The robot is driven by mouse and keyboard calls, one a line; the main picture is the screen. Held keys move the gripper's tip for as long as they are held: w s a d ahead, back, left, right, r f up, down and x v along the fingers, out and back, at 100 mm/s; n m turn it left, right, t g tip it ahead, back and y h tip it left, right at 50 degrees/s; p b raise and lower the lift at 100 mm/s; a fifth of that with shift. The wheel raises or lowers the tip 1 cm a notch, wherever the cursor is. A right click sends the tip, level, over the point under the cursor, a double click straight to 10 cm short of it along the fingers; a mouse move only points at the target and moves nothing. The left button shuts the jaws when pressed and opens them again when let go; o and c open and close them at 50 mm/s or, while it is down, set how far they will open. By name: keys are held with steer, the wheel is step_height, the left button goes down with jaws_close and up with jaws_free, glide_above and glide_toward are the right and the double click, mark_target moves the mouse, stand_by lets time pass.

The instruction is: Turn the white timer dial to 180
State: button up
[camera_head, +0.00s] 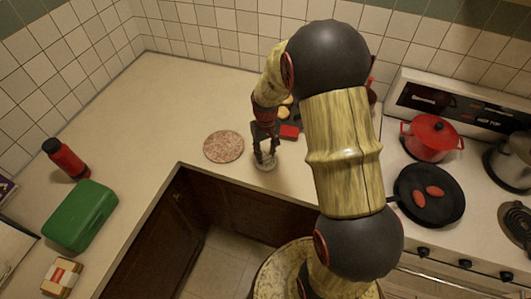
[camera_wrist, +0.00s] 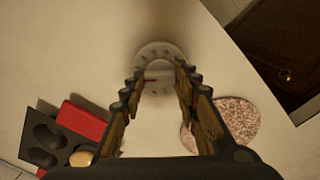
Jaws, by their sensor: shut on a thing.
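The white timer dial (camera_wrist: 158,51) is a pale round disc on the counter, with small marks on its face and a short red mark near its middle. In the head view the timer (camera_head: 265,165) is small and partly hidden under my gripper (camera_head: 266,157). In the wrist view my gripper (camera_wrist: 158,82) points down at the dial, its two fingers on either side of the dial's middle. The fingers are shut on the dial, with a gap between them. I cannot read the dial's numbers or its setting.
A speckled round board (camera_head: 223,147) lies close left of the timer. A red block (camera_head: 289,131) and a dark tray (camera_wrist: 42,140) are behind it. The green box (camera_head: 80,216) and red bottle (camera_head: 66,158) stand far left. The stove holds a red pot (camera_head: 431,138) and a pan (camera_head: 411,207).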

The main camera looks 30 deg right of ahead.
mark_target(266, 155)
steer(key=o, duration=1.1)
steer(key=shift+o, duration=0.3)
step_height(266, 155, up, 12)
steer(key=shift+c, duration=0.4)
